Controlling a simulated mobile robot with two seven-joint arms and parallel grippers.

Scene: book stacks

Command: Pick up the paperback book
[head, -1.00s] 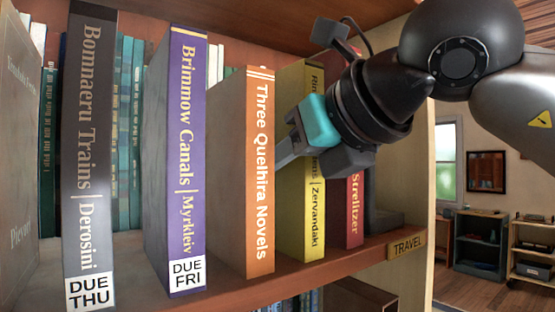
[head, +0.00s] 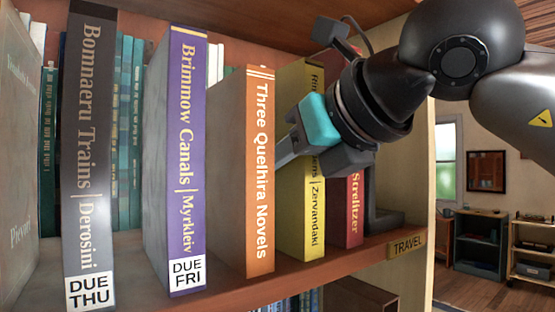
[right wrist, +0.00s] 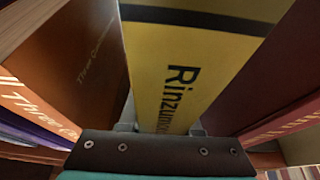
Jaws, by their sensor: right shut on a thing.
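A yellow book (head: 314,215) with black bands and the name Zervandaki stands upright on the shelf. My right gripper (head: 285,155) comes in from the upper right and covers the middle of its spine. In the right wrist view the fingers lie on either side of the yellow book (right wrist: 180,85), and the gripper is shut on it. The book's lower end is hidden there by the gripper body. No label marks which book is the paperback. My left gripper is not in view.
The orange book (head: 260,180) stands just left of the yellow one, the red book (head: 355,210) just right. Purple (head: 187,150) and grey (head: 90,150) books stand further left. A dark bookend (head: 385,218) is beside the red book. The shelf edge (head: 340,259) runs below.

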